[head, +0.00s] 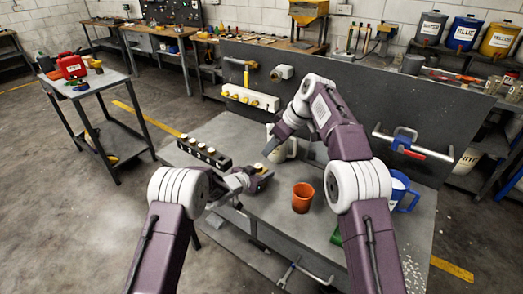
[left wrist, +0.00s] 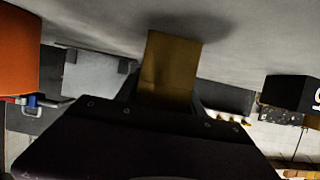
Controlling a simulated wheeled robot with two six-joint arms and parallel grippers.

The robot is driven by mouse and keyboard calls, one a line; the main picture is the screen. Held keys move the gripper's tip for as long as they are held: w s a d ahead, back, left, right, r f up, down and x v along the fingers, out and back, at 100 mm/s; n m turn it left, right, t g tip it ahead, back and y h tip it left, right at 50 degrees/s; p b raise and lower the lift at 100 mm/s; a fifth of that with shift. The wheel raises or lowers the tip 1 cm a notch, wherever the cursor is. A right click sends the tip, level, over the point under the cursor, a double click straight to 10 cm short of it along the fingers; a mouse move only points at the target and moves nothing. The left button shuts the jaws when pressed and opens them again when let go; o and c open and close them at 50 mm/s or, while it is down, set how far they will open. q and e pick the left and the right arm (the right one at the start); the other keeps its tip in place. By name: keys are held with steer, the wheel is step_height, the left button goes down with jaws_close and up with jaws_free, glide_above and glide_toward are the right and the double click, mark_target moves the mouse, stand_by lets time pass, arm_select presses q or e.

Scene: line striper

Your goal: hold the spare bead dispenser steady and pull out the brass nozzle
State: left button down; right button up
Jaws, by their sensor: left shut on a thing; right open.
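My left gripper (head: 262,174) is low over the grey bench and shut on a brass-coloured piece (left wrist: 170,68). In the left wrist view this piece is a plain block, with a dark shadow on the bench beside it. I cannot tell whether it is the brass nozzle or part of the dispenser. My right gripper (head: 270,149) is open, pointing down just behind the left one. A cream container with a handle (head: 290,149) stands beside the right gripper, partly hidden by it. I cannot tell for sure which object is the spare bead dispenser.
A black rack (head: 191,148) with several cream-topped pieces lies left of my grippers. An orange cup (head: 302,198) stands to the right, a blue-and-white jug (head: 402,190) farther right. A dark upright panel (head: 350,115) closes the bench's back.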

steer(key=d+f+n+h, duration=0.2)
steer(key=d+n+h, duration=0.1)
steer(key=d+n, duration=0.25)
steer(key=n+t+h, duration=0.3)
steer(key=n+h, duration=0.3)
steer(key=n, duration=0.7)
glide_toward(257, 167)
steer(key=shift+m, duration=0.25)
steer(key=shift+x, duration=4.4)
